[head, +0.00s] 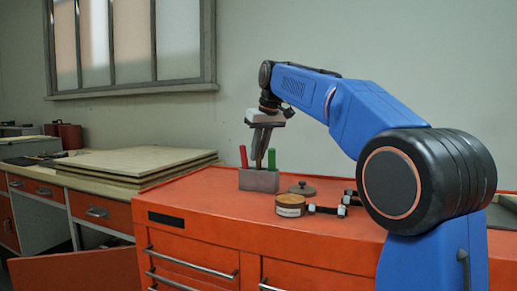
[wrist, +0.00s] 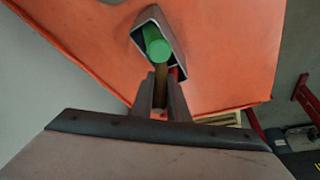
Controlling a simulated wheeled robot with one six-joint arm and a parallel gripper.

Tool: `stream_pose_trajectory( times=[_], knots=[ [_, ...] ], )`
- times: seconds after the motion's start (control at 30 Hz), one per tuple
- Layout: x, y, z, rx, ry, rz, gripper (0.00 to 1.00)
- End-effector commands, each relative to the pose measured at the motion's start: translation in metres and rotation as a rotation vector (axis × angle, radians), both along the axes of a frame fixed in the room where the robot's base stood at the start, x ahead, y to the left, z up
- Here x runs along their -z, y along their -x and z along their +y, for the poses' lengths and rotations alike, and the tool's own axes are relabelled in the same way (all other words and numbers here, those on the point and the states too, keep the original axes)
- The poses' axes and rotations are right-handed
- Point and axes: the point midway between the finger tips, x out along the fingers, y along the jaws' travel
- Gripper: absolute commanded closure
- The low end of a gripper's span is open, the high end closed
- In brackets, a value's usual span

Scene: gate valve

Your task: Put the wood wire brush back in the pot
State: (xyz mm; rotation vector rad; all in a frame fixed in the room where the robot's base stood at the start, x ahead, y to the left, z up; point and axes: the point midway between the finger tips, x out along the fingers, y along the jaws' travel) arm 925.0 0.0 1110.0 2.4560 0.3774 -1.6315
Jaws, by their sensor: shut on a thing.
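My gripper (head: 260,152) points down over the red cabinet top and is shut on the brown wood wire brush (wrist: 160,88). In the wrist view the brush's narrow handle shows between the two fingers (wrist: 160,108). The grey metal pot (head: 259,181) stands upright on the cabinet, right below my gripper; its rim also shows in the wrist view (wrist: 141,22). The brush reaches down to the pot's opening; how deep its lower end sits is hidden. A green handle (head: 272,159) and a red handle (head: 244,156) stand up from the pot on either side of my fingers.
A round tin (head: 290,206) with a label, a dark lid (head: 301,188) and a dark bolt-like piece (head: 328,210) lie right of the pot. The red cabinet top (head: 205,200) is clear to its left. Flat boards (head: 135,163) lie on the left bench.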

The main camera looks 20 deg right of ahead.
Motion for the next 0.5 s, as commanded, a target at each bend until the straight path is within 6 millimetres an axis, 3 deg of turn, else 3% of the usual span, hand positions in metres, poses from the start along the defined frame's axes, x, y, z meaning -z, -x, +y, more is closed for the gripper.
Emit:
stream_pose_trajectory(
  times=[0.3, 0.33, 0.4, 0.5],
  knots=[
    [0.0012, -0.0001, 0.0, 0.0, 0.0, 0.0, 1.0],
    [0.0012, -0.0001, 0.0, 0.0, 0.0, 0.0, 0.83],
    [0.0012, -0.0001, 0.0, 0.0, 0.0, 0.0, 0.67],
    [0.0011, -0.0001, 0.0, 0.0, 0.0, 0.0, 0.64]
  ],
)
